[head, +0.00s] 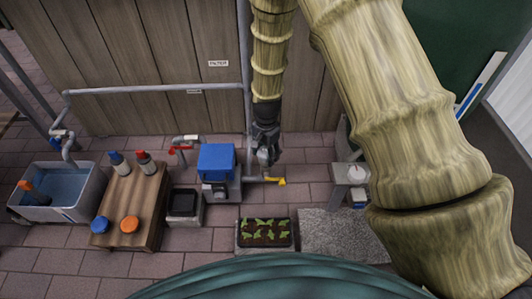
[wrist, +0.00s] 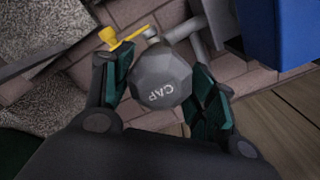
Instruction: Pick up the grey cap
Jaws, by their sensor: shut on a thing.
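The grey cap (wrist: 160,78) is a faceted grey piece with "CAP" lettered on it, in the middle of the wrist view. My gripper (wrist: 158,88) has its dark green finger pads on either side of the cap, shut on it. In the head view my gripper (head: 265,150) points down beside the blue box, and the cap shows small and grey at its tip (head: 264,157). Grey pipe shows just behind the cap in the wrist view; I cannot tell whether the cap touches it.
A yellow-handled valve (head: 275,181) is close by the gripper. A blue box (head: 216,161) stands to its left. A planter (head: 264,233) is in front. A wooden table (head: 128,215) with bottles and a water basin (head: 60,195) stand at left. A grey stand (head: 350,175) is at right.

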